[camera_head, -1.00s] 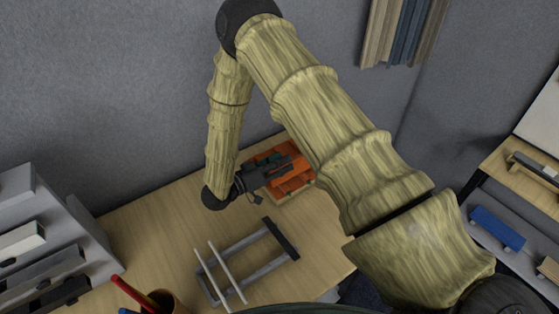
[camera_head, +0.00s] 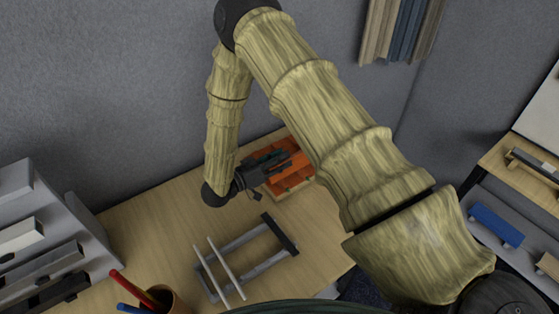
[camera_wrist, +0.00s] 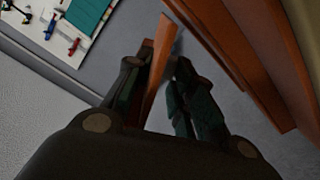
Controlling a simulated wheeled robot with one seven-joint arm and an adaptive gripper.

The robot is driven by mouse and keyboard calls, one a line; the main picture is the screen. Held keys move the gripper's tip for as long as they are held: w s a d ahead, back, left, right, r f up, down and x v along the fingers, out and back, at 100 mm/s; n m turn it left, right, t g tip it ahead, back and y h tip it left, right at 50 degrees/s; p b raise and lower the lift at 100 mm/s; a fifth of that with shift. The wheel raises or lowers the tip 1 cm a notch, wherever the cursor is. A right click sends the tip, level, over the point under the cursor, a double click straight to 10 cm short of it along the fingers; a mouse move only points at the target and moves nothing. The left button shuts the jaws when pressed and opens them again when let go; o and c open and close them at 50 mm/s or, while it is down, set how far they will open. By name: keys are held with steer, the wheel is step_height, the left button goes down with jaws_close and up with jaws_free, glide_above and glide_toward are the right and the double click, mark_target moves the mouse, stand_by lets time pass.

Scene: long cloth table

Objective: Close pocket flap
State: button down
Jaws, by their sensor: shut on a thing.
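An orange pocket-like piece (camera_head: 290,181) with a pale lower edge lies at the back of the wooden table, partly hidden by my arm and gripper. My gripper (camera_head: 280,159) reaches it from the left. In the wrist view my gripper (camera_wrist: 163,75) is shut on a thin orange strip (camera_wrist: 160,62), which stands between the two dark green fingers. I cannot tell for sure that this strip is the flap. More orange-brown panels (camera_wrist: 245,55) show to the right of the fingers, apart from them.
A grey metal frame with white bars (camera_head: 262,265) lies in front of the gripper. A grey stepped rack (camera_head: 40,240) stands at the left, and a pen cup (camera_head: 168,300) is at the near edge. A grey wall (camera_head: 100,80) rises behind the table.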

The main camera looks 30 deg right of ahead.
steer(key=m+b, duration=0.1)
steer(key=s+m+b, duration=0.1)
steer(key=m, duration=0.1)
steer(key=s+r+m+b, duration=0.1)
steer(key=m, duration=0.1)
steer(key=shift+d+b, duration=0.1)
steer(key=shift+b, duration=0.2)
steer(key=c, duration=2.2)
jaws_free()
steer(key=s+m+b, duration=0.1)
steer(key=m+b, duration=0.1)
steer(key=s+m+b, duration=0.1)
steer(key=m+b, duration=0.1)
steer(key=shift+s+d+f+m, duration=0.1)
steer(key=shift+s+d+m, duration=0.1)
steer(key=shift+m, duration=0.1)
steer(key=s+m+b, duration=0.1)
steer(key=m+b, duration=0.1)
steer(key=s+f+m+b, duration=0.1)
steer(key=m+b, duration=0.1)
steer(key=b, duration=0.1)
steer(key=shift+s+d, duration=0.1)
steer(key=shift+d, duration=0.05)
steer(key=m+b, duration=0.1)
steer(key=b, duration=0.1)
steer(key=s+f+m+b, duration=0.1)
steer(key=m+b, duration=0.3)
steer(key=shift+s+d+f, duration=0.1)
steer(key=shift+s+f, duration=0.05)
steer(key=shift+s, duration=0.25)
